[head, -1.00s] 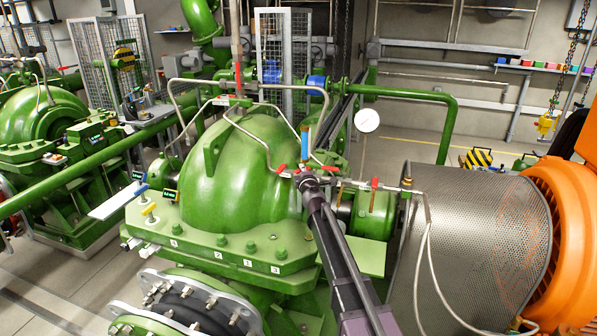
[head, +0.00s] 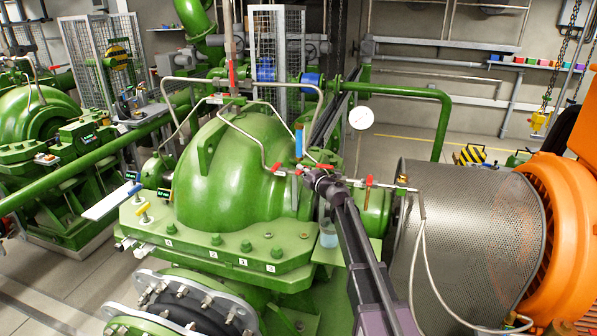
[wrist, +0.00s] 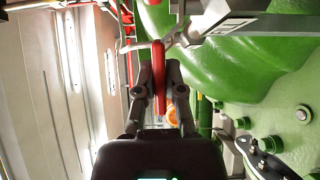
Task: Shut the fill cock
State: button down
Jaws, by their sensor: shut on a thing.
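My gripper (wrist: 158,78) is shut on a red lever (wrist: 159,52) in the wrist view; the lever's long side lies between the two fingers. In the head view my gripper (head: 316,177) is at the thin pipe line beside the green pump casing (head: 232,175), and its jaws are too small there to see well. Red handles show along this line: one to the left (head: 277,167), one just behind my gripper (head: 323,167) and one to the right (head: 369,181). I cannot tell from the head view which one is held.
An upright tube with blue content (head: 299,142) stands just behind my gripper. A clear cup (head: 328,236) is below, beside my arm.

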jog(key=shift+d, duration=0.15)
jog(key=c, duration=0.7)
grip_release()
jog(key=shift+v, duration=6)
